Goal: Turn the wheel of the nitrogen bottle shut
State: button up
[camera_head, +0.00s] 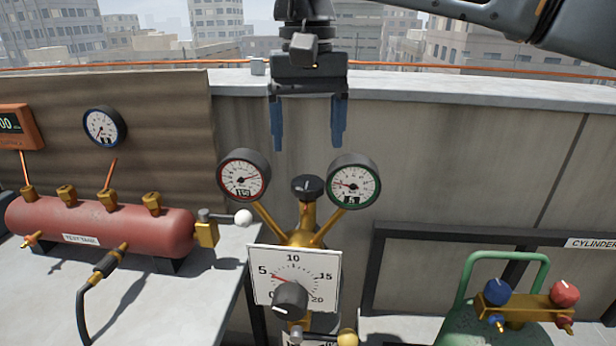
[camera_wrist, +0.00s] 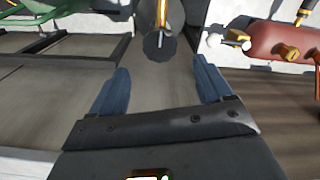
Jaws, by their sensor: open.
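The small black wheel (camera_head: 308,187) sits on top of a brass valve body (camera_head: 306,222) that carries two round gauges, one red-rimmed (camera_head: 243,175) and one green-rimmed (camera_head: 354,181). A square white dial plate (camera_head: 297,278) with a black knob (camera_head: 290,299) is in front of the lower brass. The bottle's body is mostly hidden in the head view. My gripper (camera_head: 308,135) is above the wheel, pointing down, its blue fingers apart with nothing between them. In the wrist view the wheel (camera_wrist: 159,46) appears just beyond the gap between the fingertips (camera_wrist: 160,64), not touching them.
A red test tank (camera_head: 120,228) with brass fittings and a white-knobbed lever (camera_head: 243,217) is at the left. A green cylinder (camera_head: 470,325) with a blue and red-knobbed manifold (camera_head: 530,303) stands at the right. A grey parapet wall (camera_head: 450,160) is behind.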

aim_at(308, 180)
notch_tip(308, 180, down, 7)
dwell(0.4)
jog(key=c, duration=1)
